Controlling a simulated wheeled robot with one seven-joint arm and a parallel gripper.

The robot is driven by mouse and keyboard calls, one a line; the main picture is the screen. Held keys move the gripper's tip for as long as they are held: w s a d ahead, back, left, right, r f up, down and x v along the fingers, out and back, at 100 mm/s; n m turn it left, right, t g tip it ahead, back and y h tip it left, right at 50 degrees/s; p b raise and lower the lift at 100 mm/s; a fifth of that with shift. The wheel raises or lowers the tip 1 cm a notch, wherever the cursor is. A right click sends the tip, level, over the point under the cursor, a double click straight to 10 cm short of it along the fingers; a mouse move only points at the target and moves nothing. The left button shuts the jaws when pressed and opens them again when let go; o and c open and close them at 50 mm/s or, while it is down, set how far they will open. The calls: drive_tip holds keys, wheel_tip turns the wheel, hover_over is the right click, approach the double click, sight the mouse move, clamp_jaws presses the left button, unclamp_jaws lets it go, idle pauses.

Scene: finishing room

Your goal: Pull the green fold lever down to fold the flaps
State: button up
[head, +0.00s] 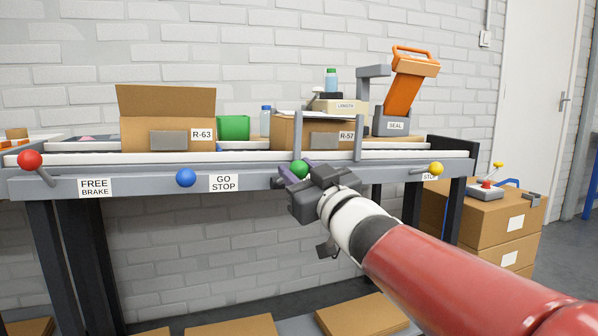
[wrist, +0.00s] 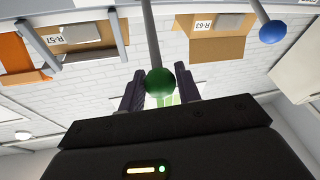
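The green ball knob of the fold lever (head: 299,169) is at the front rail of the conveyor, below the box labelled R-57. My gripper (head: 291,174) is at the knob. In the wrist view the green knob (wrist: 160,82) sits between the two fingers of my gripper (wrist: 160,88), with its grey rod running up out of the picture. My gripper hides any label beside the lever.
A red knob (head: 30,159), a blue knob (head: 186,178) and a yellow knob (head: 436,169) are along the same rail (head: 130,184). An orange sealer (head: 405,90) stands at the right.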

drive_tip(key=shift+o, duration=1.2)
drive_tip(key=shift+w+a+f, duration=0.1)
drive_tip(key=shift+f, duration=0.2)
drive_tip(key=shift+o, duration=0.7)
drive_tip(key=shift+r, duration=0.2)
drive_tip(key=v, duration=0.8)
